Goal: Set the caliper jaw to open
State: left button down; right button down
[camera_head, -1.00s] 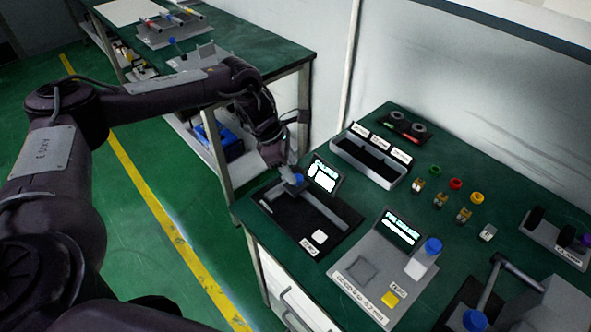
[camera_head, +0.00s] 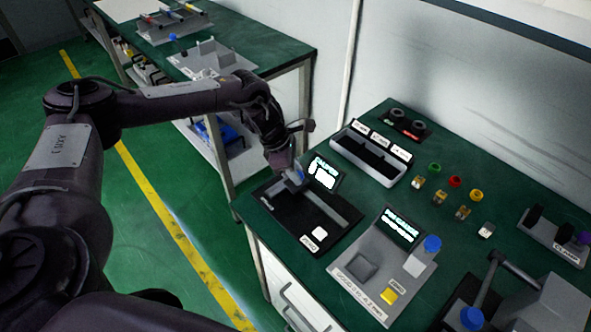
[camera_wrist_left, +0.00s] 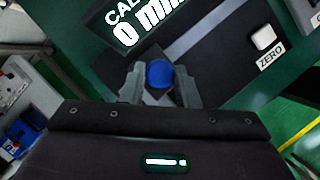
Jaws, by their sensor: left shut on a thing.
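The caliper station (camera_head: 328,228) is a black base with a grey rail, a lit display (camera_head: 323,174) and a white zero button (camera_head: 319,232). In the left wrist view the display (camera_wrist_left: 140,22) reads "0 mm". The caliper's blue knob (camera_head: 295,177) is at the left end of the rail. My left gripper (camera_head: 292,174) comes down on it from above. In the left wrist view the two fingers (camera_wrist_left: 160,78) stand either side of the round blue knob (camera_wrist_left: 160,74), shut on it. My right gripper is not in view.
A grey gauge station (camera_head: 385,265) with a blue knob and yellow button stands to the right. Behind are a divided tray (camera_head: 371,158) and several small coloured parts. A second green table (camera_head: 262,48) stands at the back left.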

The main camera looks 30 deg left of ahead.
pick_arm(q)
jog(key=d, duration=0.2)
jog(key=s+d, duration=0.1)
jog(key=d, duration=0.1)
jog(key=s+d, duration=0.1)
jog(key=d, duration=0.1)
jog(key=shift+d, duration=0.1)
jog(key=c, duration=1.5)
grip_release()
jog(key=shift+c, duration=0.2)
jog(key=o, duration=0.4)
jog(key=shift+s+d+r, duration=0.1)
jog(key=shift+o, duration=0.2)
jog(key=shift+a+r+b, duration=0.15)
jog(key=shift+a+b, duration=0.1)
jog(key=shift+b, duration=0.05)
jog(key=b+v, duration=0.1)
jog(key=v, duration=0.6)
jog(key=shift+r+b, duration=0.2)
jog(key=shift+b, duration=0.2)
